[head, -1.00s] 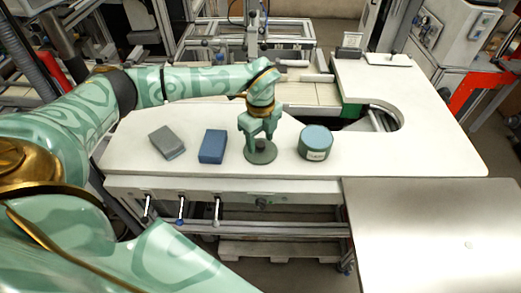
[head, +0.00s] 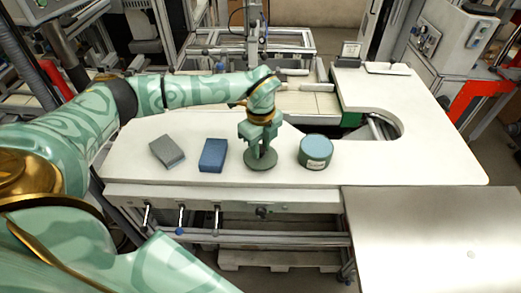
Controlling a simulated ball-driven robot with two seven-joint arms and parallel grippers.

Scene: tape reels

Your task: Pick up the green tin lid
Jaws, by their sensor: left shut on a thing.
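The green tin lid (head: 261,163) is a flat, dark green disc with a raised knob in the middle. It is at the front part of the white table, under my left gripper (head: 261,149). My left gripper points down and is shut on the lid's knob, which the fingers partly hide. I cannot tell whether the lid touches the table or is slightly above it. My right gripper is not in view.
A round green tin (head: 316,151) with a pale label stands just right of the lid. A blue block (head: 213,155) and a grey block (head: 167,151) lie to the left. The white table (head: 430,160) is bare on the right. A metal surface (head: 435,235) adjoins in front.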

